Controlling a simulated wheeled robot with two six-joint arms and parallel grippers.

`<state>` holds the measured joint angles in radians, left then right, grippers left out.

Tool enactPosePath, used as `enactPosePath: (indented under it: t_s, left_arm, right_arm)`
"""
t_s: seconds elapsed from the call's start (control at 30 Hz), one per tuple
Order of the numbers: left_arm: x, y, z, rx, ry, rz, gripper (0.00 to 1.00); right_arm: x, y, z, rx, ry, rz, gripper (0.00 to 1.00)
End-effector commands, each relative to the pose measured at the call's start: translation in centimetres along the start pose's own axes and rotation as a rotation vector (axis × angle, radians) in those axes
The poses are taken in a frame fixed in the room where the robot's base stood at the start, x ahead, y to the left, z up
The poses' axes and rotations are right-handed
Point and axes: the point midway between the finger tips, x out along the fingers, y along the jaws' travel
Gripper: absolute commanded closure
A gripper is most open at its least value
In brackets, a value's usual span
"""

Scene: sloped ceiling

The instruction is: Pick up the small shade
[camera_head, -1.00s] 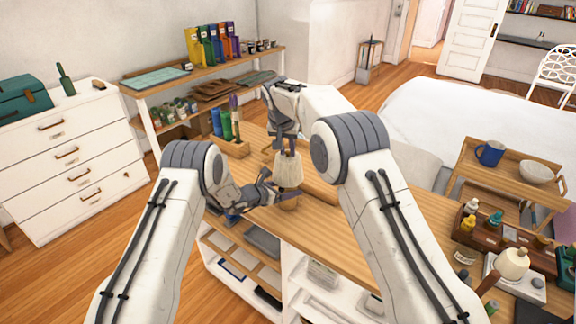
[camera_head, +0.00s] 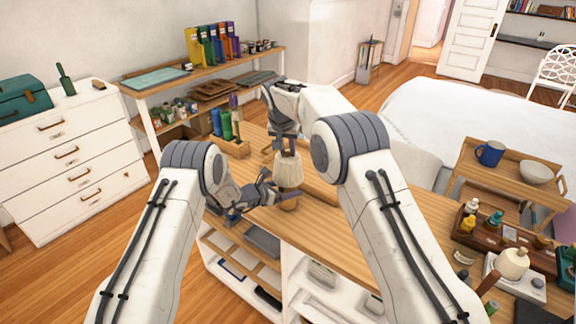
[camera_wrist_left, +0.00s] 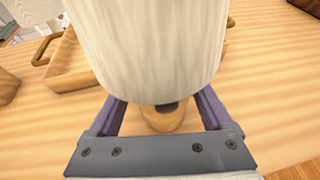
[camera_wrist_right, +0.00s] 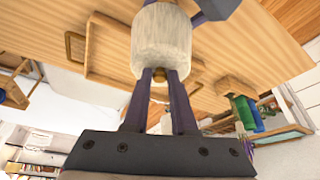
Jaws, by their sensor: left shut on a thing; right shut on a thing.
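The small shade (camera_head: 289,170) is cream, tapered and upright over the wooden table. A round wooden lamp base (camera_head: 289,204) is under it. My right gripper (camera_head: 286,146) comes down from above and is shut at the shade's top. The right wrist view shows its fingers closed on a small brass piece there, with the shade (camera_wrist_right: 162,42) beyond. My left gripper (camera_head: 272,199) is low at the left, shut around the wooden base. In the left wrist view the shade (camera_wrist_left: 150,45) hides the fingertips and most of the base (camera_wrist_left: 170,119). I cannot tell whether shade and base touch.
A wooden tray (camera_head: 322,187) lies just behind the shade. Coloured tubes in a holder (camera_head: 236,147) stand at the table's far left end. At the right are a box of bottles (camera_head: 496,238) and a white jug (camera_head: 513,262). The table between is clear.

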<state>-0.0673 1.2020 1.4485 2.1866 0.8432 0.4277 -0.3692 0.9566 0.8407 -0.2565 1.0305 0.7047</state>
Motion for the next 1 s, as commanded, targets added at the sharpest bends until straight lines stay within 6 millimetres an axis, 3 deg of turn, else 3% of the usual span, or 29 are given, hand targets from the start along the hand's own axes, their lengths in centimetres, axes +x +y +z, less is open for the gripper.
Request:
enactPosePath:
  t_s: [0.53, 0.67, 0.8, 1.0]
  left_arm:
    - [0.0, 0.0, 0.1, 0.001, -0.001, 0.001, 0.98]
    - [0.0, 0.0, 0.1, 0.001, -0.001, 0.001, 0.98]
    - [0.0, 0.0, 0.1, 0.001, -0.001, 0.001, 0.98]
    - [0.0, 0.0, 0.1, 0.001, -0.001, 0.001, 0.98]
  right_arm:
    - [-0.4, 0.0, -0.2, 0.001, 0.002, -0.001, 1.0]
    - [-2.1, -0.1, -1.0, 0.002, 0.004, -0.002, 1.0]
    - [-5.2, -0.1, -2.2, 0.003, 0.006, -0.004, 1.0]
    - [-7.5, -0.1, -3.3, 0.002, 0.002, 0.0, 1.0]
